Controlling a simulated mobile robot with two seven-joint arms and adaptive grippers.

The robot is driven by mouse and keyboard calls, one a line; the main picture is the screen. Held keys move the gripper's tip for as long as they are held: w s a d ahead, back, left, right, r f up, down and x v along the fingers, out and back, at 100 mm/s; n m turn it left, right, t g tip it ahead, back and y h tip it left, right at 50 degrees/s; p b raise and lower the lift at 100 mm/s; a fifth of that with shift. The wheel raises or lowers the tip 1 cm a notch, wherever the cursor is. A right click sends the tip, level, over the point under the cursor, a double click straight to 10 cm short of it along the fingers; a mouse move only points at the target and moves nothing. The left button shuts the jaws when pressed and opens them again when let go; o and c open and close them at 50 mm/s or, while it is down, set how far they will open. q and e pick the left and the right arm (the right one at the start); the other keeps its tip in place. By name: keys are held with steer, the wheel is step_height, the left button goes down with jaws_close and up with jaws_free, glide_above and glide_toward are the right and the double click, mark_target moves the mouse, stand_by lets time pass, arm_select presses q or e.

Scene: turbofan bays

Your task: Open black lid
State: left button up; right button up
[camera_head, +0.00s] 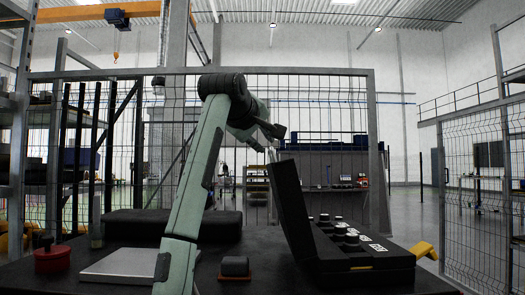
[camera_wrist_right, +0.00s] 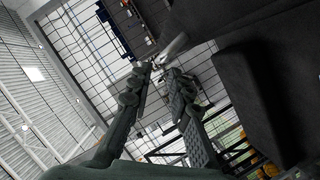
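The black lid (camera_head: 290,208) stands raised and tilted back to the left on the open black case (camera_head: 365,264) at the right of the table. Several round black knobs show inside the case. My right gripper (camera_head: 270,142) is at the lid's upper edge; whether it touches the lid cannot be told. My left gripper is not in view.
On the dark table are a grey plate (camera_head: 122,266), a small dark block (camera_head: 235,266), a long black box (camera_head: 172,226) and a red-based object (camera_head: 52,260). A yellow piece (camera_head: 424,250) sits right of the case. A mesh fence (camera_head: 320,110) stands behind.

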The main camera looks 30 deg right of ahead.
steer(key=x, duration=0.5)
steer(key=shift+d+p, duration=0.3)
steer(key=shift+p, duration=0.05)
steer(key=shift+w+d+f, duration=0.25)
steer(key=shift+w+d, duration=0.15)
steer(key=c, duration=0.4)
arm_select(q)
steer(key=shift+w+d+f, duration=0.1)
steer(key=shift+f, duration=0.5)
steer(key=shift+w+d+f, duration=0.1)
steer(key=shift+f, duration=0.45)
arm_select(e)
jaws_close()
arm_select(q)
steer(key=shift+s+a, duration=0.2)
